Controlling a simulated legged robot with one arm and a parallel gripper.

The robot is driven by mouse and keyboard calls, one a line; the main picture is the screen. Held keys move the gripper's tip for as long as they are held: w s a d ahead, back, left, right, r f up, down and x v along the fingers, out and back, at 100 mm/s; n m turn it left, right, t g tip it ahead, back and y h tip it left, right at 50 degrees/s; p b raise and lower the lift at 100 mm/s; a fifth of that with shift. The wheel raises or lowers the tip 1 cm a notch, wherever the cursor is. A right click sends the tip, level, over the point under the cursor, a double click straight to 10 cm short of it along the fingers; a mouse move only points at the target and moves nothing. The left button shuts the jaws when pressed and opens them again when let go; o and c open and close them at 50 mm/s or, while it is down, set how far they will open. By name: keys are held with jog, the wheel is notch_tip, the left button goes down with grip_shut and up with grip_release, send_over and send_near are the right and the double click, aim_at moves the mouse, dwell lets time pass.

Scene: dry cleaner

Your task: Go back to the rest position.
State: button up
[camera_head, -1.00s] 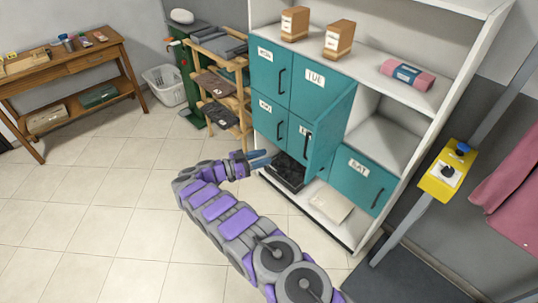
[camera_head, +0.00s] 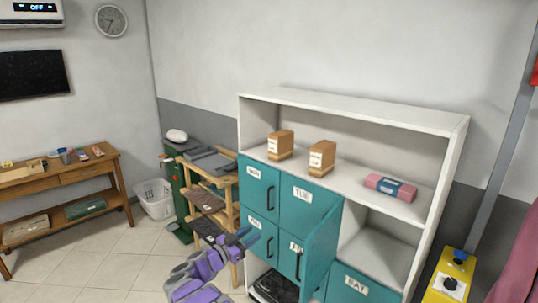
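My gripper (camera_head: 246,239) is at the lower middle of the view, at the end of my purple and grey arm, in front of the wooden rack and left of the teal lockers. Its two bluish fingers look apart, with nothing seen between them. Most of my arm is below the picture's edge.
The white shelf unit (camera_head: 452,190) holds teal lockers; one locker door (camera_head: 320,244) stands swung open close to my gripper's right. Below it lies a dark folded item (camera_head: 275,288). A wooden rack (camera_head: 233,215), a white basket (camera_head: 155,199) and a wooden table (camera_head: 90,167) stand left. Floor there is clear.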

jog(key=w+r+n+t+y, duration=0.2)
jog(key=w+r+n+y, duration=0.15)
jog(key=r, duration=0.35)
jog(key=w+r+n+t+y, duration=0.2)
jog(key=r+y, duration=0.2)
jog(key=r, duration=0.3)
jog(key=s+r+n+g+y+b, duration=0.1)
jog(key=s+r+n+y, duration=0.3)
jog(key=y, duration=0.3)
jog(key=s+d+f+g, duration=0.4)
jog(key=s+d+g, duration=0.2)
jog(key=s, duration=1.4)
jog(key=s+d+f+n+g+h+b, duration=0.1)
jog(key=s+d+f+g, duration=0.4)
jog(key=s, duration=1.6)
jog(key=s+d+f+g+b, duration=0.1)
jog(key=s+d+f+g, duration=0.4)
jog(key=s, duration=1.6)
jog(key=d+g, duration=0.2)
jog(key=d, duration=0.3)
jog(key=shift+d+f, duration=0.15)
jog(key=shift+d, duration=0.2)
jog(key=shift+s, duration=0.1)
